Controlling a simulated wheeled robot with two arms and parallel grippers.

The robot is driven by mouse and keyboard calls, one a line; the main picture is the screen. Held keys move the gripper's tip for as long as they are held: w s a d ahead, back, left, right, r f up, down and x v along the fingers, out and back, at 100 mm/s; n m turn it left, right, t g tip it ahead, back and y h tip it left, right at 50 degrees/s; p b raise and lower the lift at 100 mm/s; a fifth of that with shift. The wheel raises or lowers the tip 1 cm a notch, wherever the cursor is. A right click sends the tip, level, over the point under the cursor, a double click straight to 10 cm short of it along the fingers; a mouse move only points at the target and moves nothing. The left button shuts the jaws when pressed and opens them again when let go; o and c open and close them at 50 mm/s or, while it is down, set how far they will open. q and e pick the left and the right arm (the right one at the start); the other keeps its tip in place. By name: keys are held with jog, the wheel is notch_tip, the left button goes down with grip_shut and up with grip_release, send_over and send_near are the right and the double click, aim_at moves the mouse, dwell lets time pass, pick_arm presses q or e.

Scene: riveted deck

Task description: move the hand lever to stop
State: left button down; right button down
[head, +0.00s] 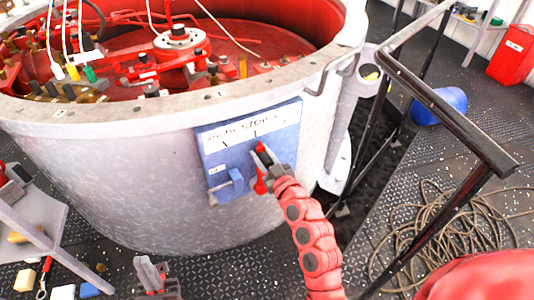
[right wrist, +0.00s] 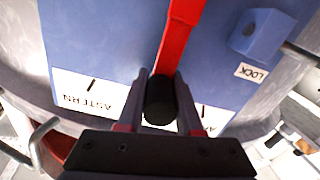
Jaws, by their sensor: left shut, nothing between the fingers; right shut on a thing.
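A blue panel (head: 212,150) with a white label strip is fixed to the side of the round grey housing. In the right wrist view the hand lever (right wrist: 176,40) is a red bar ending in a black knob (right wrist: 160,100). My right gripper (head: 262,160) is shut on the knob, with one finger (right wrist: 160,104) on each side. The knob stands in front of the strip, right of the ASTERN label (right wrist: 88,98) in that view. The lettering behind the knob and fingers is hidden. My left gripper (head: 150,272) is shut and empty at the bottom, away from the panel.
A blue block (right wrist: 256,34) sits on the panel by a LOCK label (right wrist: 251,73). A dark handrail (head: 440,105) stands right of my right arm. A coiled rope (head: 440,235) and a blue drum (head: 440,106) lie on the deck. A grey stand (head: 40,215) is at left.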

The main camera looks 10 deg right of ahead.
jog(key=shift+f, duration=0.1)
jog(key=c, duration=0.6)
grip_release()
jog(key=p+v, duration=0.1)
jog(key=v, duration=1.6)
jog(key=shift+s, duration=0.2)
jog(key=shift+d, duration=0.1)
